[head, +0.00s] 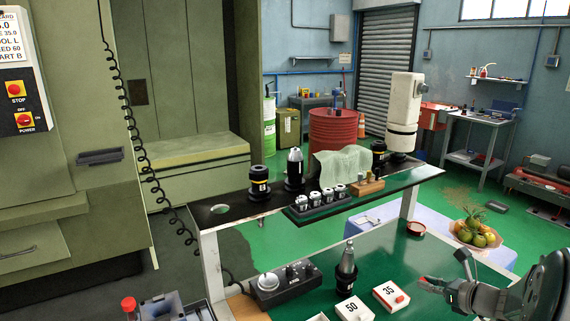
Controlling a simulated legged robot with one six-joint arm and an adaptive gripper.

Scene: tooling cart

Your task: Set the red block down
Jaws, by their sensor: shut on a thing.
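My gripper (437,285) comes in from the lower right, low over the green lower surface of the cart (378,265). It is shut on the red block (430,281), of which only a small part shows at the fingertips. The fingers hide the rest, and I cannot tell whether the block touches the surface. To the left of the gripper stands a white box marked 35 (388,291) with a small red piece at its right side.
A white box marked 50 (354,310), a dark tool holder (346,274) and a control box (283,286) stand further left. The raised dark shelf (330,209) carries holders and a cloth. Green surface between is clear.

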